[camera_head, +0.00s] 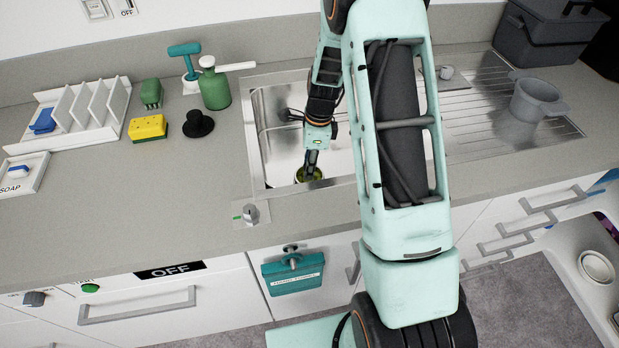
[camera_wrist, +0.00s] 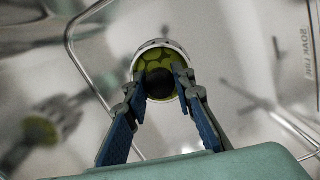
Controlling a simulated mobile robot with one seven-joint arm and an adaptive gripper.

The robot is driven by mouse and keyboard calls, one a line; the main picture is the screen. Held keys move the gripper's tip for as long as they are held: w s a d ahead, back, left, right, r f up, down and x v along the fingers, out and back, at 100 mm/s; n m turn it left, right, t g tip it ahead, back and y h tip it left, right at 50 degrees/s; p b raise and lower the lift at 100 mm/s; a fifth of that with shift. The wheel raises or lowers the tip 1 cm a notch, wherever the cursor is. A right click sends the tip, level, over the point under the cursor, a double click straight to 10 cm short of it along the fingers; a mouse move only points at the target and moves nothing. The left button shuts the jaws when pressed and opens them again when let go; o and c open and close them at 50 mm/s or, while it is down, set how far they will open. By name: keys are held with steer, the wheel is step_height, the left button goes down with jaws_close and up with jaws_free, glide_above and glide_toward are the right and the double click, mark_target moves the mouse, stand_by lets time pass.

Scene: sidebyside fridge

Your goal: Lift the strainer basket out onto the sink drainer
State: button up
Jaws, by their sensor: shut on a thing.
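The strainer basket (camera_head: 309,177) is a small round cup with a pale metal rim and an olive-green inside, low in the sink basin (camera_head: 276,150). In the wrist view the basket (camera_wrist: 147,55) shows its ring and a dark centre. My gripper (camera_head: 311,163) points down at it, and its two blue-grey fingers (camera_wrist: 160,85) are shut on the basket from the near side. Whether the basket touches the basin floor cannot be told. The ribbed metal sink drainer (camera_head: 470,128) lies right of the basin, beyond my arm. My arm hides part of the basin.
A grey pot (camera_head: 537,98) stands on the drainer's right part; its left part looks clear. A green bottle (camera_head: 214,88), yellow sponge (camera_head: 148,128) and black stopper (camera_head: 198,124) stand left of the sink. A thin wire frame (camera_wrist: 72,50) runs around the basket in the wrist view.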

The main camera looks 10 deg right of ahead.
steer(key=o, duration=0.4)
jaws_close()
steer(key=shift+r, duration=0.1)
steer(key=shift+r+p, duration=0.65)
steer(key=shift+r, duration=0.25)
steer(key=shift+r, duration=0.15)
steer(key=shift+r+p, duration=1.5)
steer(key=shift+r, duration=0.5)
